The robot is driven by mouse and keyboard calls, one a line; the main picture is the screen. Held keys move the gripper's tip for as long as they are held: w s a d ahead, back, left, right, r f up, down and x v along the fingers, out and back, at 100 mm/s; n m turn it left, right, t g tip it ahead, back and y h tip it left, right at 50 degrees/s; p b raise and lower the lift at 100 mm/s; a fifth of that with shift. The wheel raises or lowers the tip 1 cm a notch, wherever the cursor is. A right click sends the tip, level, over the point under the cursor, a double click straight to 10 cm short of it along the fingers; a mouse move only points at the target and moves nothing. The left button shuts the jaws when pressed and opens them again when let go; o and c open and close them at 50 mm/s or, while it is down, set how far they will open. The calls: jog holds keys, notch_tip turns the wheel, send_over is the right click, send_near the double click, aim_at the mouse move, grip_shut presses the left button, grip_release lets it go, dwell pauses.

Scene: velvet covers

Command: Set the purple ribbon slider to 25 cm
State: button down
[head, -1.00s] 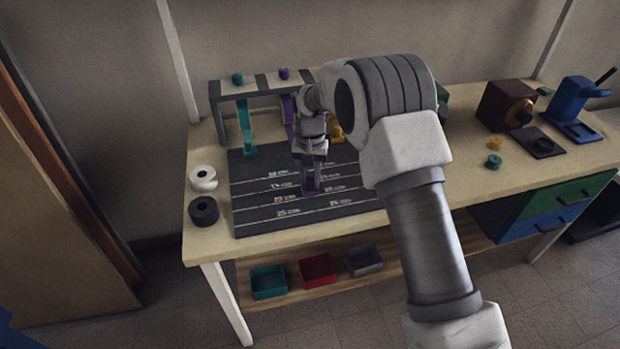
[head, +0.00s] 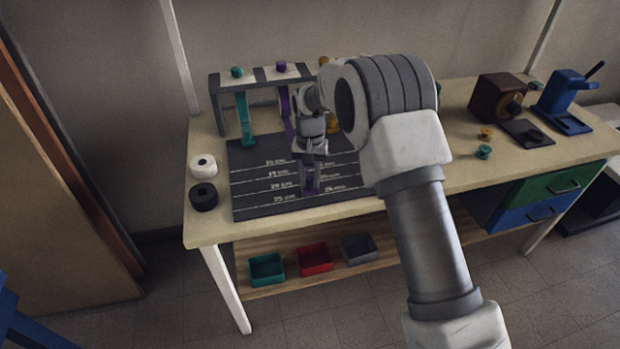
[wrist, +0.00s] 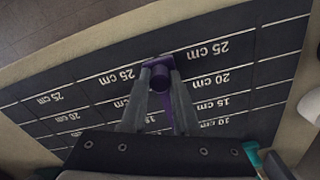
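The purple ribbon slider (wrist: 160,68) sits between my two fingertips in the wrist view, around the 25 cm line of the dark board. Its purple ribbon (head: 286,106) hangs from the rack and runs toward the slider, partly hidden by my arm. My gripper (head: 310,186) is low over the front part of the dark marked board (head: 245,180), and its fingers are closed on the slider's sides. The board's printed lines run from 10 cm at the back to 25 cm at the front. The exact alignment with the 25 cm line is hard to tell.
A teal ribbon (head: 244,118) hangs left of the purple one from the rack (head: 217,102). White (head: 203,165) and black (head: 204,196) rolls stand left of the board. A yellow piece (head: 333,122) is partly hidden by my arm. A brown box (head: 493,95) and blue stand (head: 562,92) are far right.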

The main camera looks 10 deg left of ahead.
aim_at(310, 178)
jog(key=c, duration=0.6)
grip_release()
jog(key=shift+c, duration=0.2)
jog(key=shift+r, duration=0.1)
notch_tip(310, 178, up, 17)
jog(key=p, duration=0.2)
jog(key=shift+r, duration=0.15)
